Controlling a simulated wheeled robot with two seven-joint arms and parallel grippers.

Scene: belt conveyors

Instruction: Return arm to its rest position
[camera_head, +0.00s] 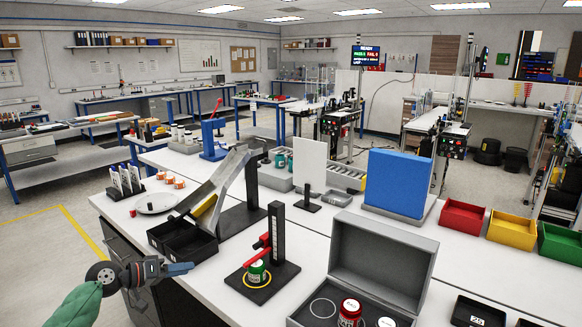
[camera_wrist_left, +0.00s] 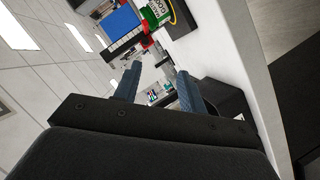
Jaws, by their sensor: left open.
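My left gripper (camera_head: 184,268) is at the lower left in the head view, beside the white table's front left edge. It is in front of the black tray (camera_head: 205,249). Its two blue-grey fingers show apart with nothing between them in the left wrist view (camera_wrist_left: 158,84). A green can (camera_head: 257,271) stands in a yellow ring on a black stand with a red lever (camera_head: 257,245), to the right of the gripper and apart from it. The green can also shows at the top of the left wrist view (camera_wrist_left: 156,14). My right gripper is not in view.
An open grey case (camera_head: 385,258) with a red jar (camera_head: 349,311) stands at the front. A sloped metal chute (camera_head: 221,182) leads to the black tray. A blue block (camera_head: 397,182) and red (camera_head: 463,217), yellow (camera_head: 511,230) and green bins stand behind. Floor at left is clear.

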